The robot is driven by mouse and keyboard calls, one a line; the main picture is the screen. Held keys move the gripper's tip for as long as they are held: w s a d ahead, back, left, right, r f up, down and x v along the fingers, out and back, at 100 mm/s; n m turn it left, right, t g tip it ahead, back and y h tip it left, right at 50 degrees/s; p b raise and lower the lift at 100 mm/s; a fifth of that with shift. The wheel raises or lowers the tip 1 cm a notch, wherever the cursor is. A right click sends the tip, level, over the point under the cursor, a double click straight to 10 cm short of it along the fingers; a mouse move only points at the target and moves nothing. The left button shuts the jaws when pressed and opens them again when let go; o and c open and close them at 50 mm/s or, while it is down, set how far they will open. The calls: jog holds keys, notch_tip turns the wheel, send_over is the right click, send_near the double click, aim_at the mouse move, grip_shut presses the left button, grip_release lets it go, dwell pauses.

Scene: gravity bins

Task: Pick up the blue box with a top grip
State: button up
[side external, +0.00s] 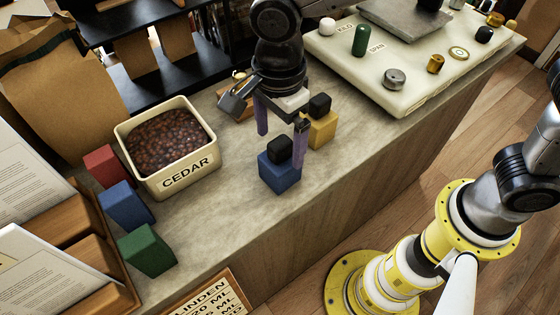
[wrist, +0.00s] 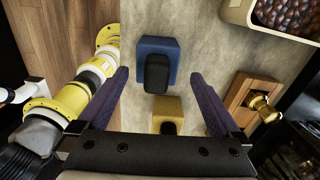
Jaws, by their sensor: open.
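A blue box (side external: 280,181) with a black block (side external: 279,149) on top stands on the counter in the side view. It also shows in the wrist view (wrist: 152,45), ahead between the fingers. My gripper (side external: 281,150) is open and empty, its two purple fingers pointing down. In the side view the right finger overlaps the blue box's right edge; its exact height above the counter is hard to tell. In the wrist view my gripper (wrist: 163,85) has its fingers wide apart on either side of the black block. A second blue box (side external: 125,206), without a top block, stands at the left.
A yellow box (side external: 323,132) with a black block on top stands just behind the blue one. A CEDAR bin (side external: 186,176), a red box (side external: 105,166) and a green box (side external: 147,251) are left. A wooden block with a brass knob (wrist: 261,110) is nearby. A pale slab (side external: 425,82) lies right.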

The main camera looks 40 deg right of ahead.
aim_at(280, 162)
jog(key=shift+s+a+f, duration=0.1)
jog(key=shift+s+f, duration=0.05)
jog(key=shift+f, duration=1.4)
jog(key=shift+s+f, duration=0.1)
jog(key=shift+f, duration=1.4)
grip_shut()
